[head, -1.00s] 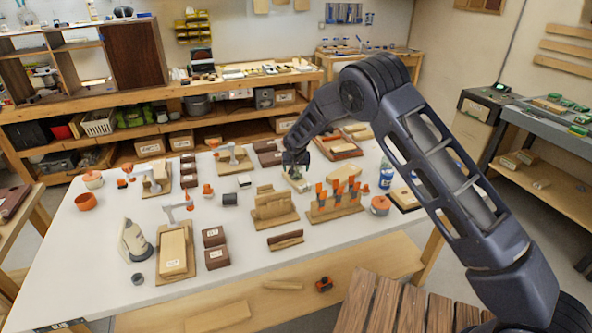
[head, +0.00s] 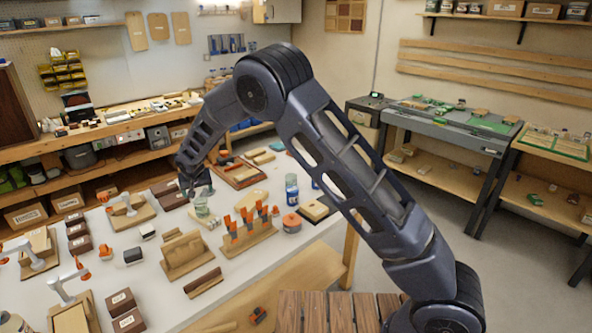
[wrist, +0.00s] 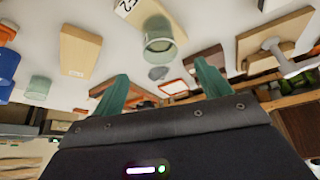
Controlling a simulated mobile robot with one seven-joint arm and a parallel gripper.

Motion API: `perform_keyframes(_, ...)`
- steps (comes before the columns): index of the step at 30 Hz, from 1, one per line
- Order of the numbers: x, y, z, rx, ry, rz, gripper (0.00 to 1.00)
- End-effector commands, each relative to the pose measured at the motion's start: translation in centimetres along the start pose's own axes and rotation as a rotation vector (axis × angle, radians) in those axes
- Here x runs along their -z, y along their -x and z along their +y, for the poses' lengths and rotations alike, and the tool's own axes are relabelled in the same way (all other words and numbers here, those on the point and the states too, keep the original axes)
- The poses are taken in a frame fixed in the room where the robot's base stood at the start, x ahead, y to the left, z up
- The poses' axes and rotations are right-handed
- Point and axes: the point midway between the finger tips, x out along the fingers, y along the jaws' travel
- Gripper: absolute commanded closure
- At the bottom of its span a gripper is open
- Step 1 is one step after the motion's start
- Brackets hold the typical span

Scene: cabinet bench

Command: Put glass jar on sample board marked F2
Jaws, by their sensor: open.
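A greenish clear glass jar (head: 201,207) stands just below my gripper (head: 195,190) on the white table. In the wrist view the jar (wrist: 160,42) is beyond and between the fingertips, with a visible gap to them. My gripper (wrist: 162,86) is open and empty, its two green fingers spread. The jar overlaps the end of a pale wooden board (wrist: 150,14). A white label on that board is cut off by the picture edge; a 2 can be read, the letter before it is unclear. Whether the jar's base rests fully on the board cannot be told.
An orange-handled tool rack (head: 248,238) stands close to the jar. Another greenish glass (wrist: 38,88) and a labelled wooden block (wrist: 78,52) show in the wrist view. A shallow wooden tray (head: 240,173) and a blue-labelled jar (head: 292,187) are nearby.

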Motion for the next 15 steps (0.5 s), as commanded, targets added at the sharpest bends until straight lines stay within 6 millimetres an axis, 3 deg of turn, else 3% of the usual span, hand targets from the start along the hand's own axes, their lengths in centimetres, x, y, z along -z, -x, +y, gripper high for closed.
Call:
perform_keyframes(5, 0.2, 0.2, 0.4, -0.001, -0.004, -0.001, 0.23)
perform_keyframes(8, 1.0, 1.4, 2.5, -0.004, -0.02, -0.004, 0.23)
perform_keyframes(11, 2.1, 3.6, 6.1, -0.01, -0.048, -0.011, 0.23)
perform_keyframes(15, 3.4, 7.7, 12.7, -0.019, -0.095, -0.026, 0.23)
